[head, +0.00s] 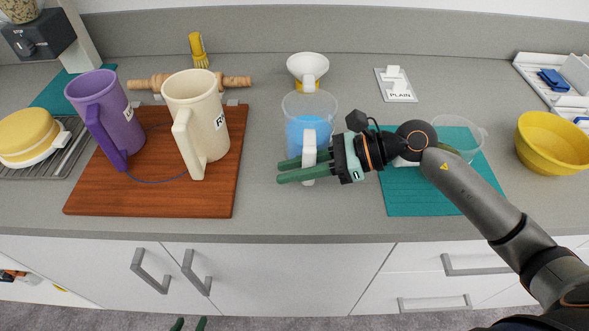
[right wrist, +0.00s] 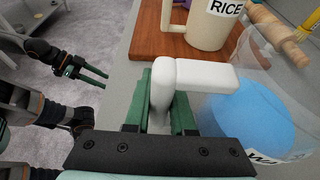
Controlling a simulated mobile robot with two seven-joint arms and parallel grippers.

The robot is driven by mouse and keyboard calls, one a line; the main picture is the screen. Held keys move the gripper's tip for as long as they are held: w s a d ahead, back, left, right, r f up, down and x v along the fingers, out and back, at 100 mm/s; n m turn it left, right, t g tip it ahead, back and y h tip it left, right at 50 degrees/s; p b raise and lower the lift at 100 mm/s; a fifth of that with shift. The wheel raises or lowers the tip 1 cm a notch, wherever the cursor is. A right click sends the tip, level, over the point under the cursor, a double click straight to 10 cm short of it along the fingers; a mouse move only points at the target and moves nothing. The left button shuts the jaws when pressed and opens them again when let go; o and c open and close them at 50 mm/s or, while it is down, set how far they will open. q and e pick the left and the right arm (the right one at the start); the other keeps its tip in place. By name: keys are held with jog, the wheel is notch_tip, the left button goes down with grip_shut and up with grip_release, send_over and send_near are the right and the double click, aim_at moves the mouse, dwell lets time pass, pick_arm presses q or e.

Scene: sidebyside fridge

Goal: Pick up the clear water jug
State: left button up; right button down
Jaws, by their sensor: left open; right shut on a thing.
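The clear water jug (head: 297,110) stands on the grey counter, with blue contents and a white handle facing the front. My right gripper (head: 295,170) is at the handle, its green fingers on either side of it. In the right wrist view the jug (right wrist: 250,115) is at the right, and the white handle (right wrist: 190,75) passes between the fingers of my right gripper (right wrist: 162,95), which is shut on it. My left gripper (head: 188,324) shows only its green fingertips at the bottom edge. It also shows in the right wrist view (right wrist: 95,72), open, empty and away from the counter.
A cream pitcher (head: 205,115) and purple pitcher (head: 97,115) stand on a wooden board (head: 150,200) to the left. A white funnel-shaped item (head: 307,66) is behind the jug. A clear bowl (head: 462,130) on a teal mat (head: 420,200) and a yellow bowl (head: 550,145) are right.

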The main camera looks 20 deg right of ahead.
jog(key=s+a+r+p, duration=0.2)
jog(key=s+a+r, duration=0.7)
jog(key=s+r, duration=0.1)
jog(key=shift+s+a+r, duration=0.2)
jog(key=shift+s+r, duration=0.05)
jog(key=shift+r, duration=0.65)
jog(key=c, duration=1.3)
grip_release()
jog(key=shift+c, duration=0.2)
grip_shut()
